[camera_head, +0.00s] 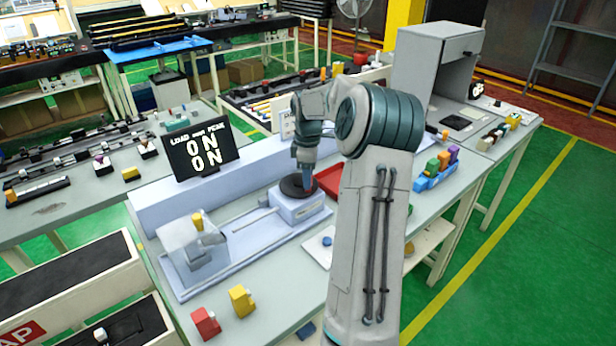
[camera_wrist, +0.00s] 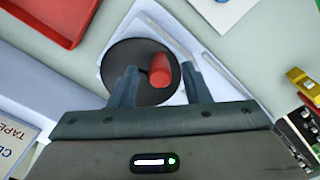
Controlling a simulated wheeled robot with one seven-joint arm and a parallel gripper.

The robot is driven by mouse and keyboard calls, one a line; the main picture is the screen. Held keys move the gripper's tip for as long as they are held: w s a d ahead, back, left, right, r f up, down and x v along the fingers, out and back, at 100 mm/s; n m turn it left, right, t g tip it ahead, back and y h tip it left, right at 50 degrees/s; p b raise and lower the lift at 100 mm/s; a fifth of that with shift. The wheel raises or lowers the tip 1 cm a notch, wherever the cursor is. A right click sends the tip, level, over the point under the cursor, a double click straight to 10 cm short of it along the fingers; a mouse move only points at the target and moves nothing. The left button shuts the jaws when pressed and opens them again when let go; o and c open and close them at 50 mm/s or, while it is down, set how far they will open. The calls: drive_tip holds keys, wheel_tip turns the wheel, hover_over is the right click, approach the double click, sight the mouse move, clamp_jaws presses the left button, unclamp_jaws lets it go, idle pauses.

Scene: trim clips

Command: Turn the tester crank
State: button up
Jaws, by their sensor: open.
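The tester is a pale block with a dark round crank disc (camera_head: 298,187) on top, on the table in the head view. In the wrist view the black crank disc (camera_wrist: 125,62) carries a red cylindrical handle (camera_wrist: 160,71). My gripper (camera_wrist: 158,85) is open, with one finger on each side of the red handle; I cannot tell whether either finger touches it. In the head view my gripper (camera_head: 304,180) points down over the disc, and the handle is hidden there.
A display (camera_head: 201,149) behind the tester reads "0 N" twice. A clear box with a yellow clip (camera_head: 197,222) stands left of it. Red (camera_head: 206,323) and yellow (camera_head: 242,300) clips lie in front. A red tray (camera_head: 330,179) and a blue rack (camera_head: 436,178) are to the right.

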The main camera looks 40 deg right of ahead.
drive_tip(key=shift+f, duration=0.7)
clamp_jaws()
drive_tip(key=shift+a, duration=0.15)
